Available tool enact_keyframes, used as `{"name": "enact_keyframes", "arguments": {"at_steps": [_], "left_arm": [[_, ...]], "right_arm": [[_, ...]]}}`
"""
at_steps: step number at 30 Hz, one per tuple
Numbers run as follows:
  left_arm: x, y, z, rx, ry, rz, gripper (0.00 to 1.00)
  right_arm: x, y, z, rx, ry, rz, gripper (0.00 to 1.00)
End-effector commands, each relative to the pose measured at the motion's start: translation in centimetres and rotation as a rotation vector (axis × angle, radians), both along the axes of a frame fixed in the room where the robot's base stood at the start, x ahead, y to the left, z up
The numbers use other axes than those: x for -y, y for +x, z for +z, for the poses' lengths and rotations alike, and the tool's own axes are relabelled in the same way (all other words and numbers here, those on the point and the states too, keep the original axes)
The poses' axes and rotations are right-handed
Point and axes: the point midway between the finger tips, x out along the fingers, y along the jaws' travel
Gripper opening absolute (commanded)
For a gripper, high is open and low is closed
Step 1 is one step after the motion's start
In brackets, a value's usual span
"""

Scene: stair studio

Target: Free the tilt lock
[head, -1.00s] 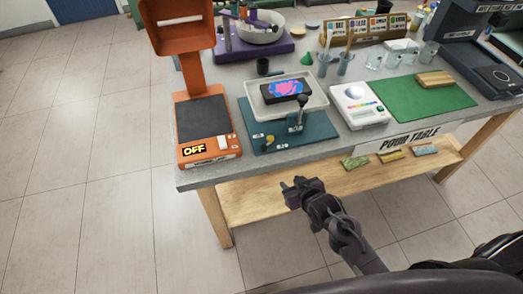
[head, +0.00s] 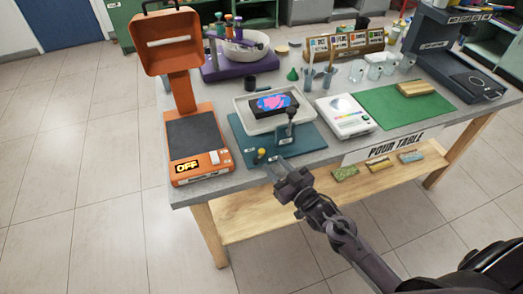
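A teal tilt stand (head: 308,145) sits on the table's front half and carries a pale tray (head: 244,112). A dark slab with a pink and blue top (head: 273,104) lies in the tray. A lever with a black knob (head: 291,112) rises at the tray's front right corner. A small yellow knob (head: 261,154) is at the stand's front left edge; I cannot tell which of these is the tilt lock. My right gripper (head: 277,166) is just in front of the stand's front edge, open and empty, near the yellow knob. My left gripper is out of view.
An orange device reading OFF (head: 198,146) stands left of the stand. A white scale (head: 345,115) and green mat (head: 402,107) are on the right. Behind are a purple-based bowl machine (head: 236,62) and cups. A lower wooden shelf (head: 320,187) holds several small blocks.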

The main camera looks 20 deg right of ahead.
Motion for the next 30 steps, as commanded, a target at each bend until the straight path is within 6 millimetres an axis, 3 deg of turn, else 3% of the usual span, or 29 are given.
{"name": "enact_keyframes", "arguments": {"at_steps": [5,16,28,30], "left_arm": [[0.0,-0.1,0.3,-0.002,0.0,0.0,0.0],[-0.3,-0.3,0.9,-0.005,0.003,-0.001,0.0],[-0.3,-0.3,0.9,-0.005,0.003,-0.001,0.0],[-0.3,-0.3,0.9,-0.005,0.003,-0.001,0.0]], "right_arm": [[-0.4,1.4,0.2,0.014,0.006,0.004,0.37],[-2.0,6.5,0.1,0.011,0.005,0.003,0.37],[-2.3,7.4,0.0,0.01,0.004,0.004,0.37],[-2.3,7.4,0.0,0.01,0.004,0.004,0.3]]}}
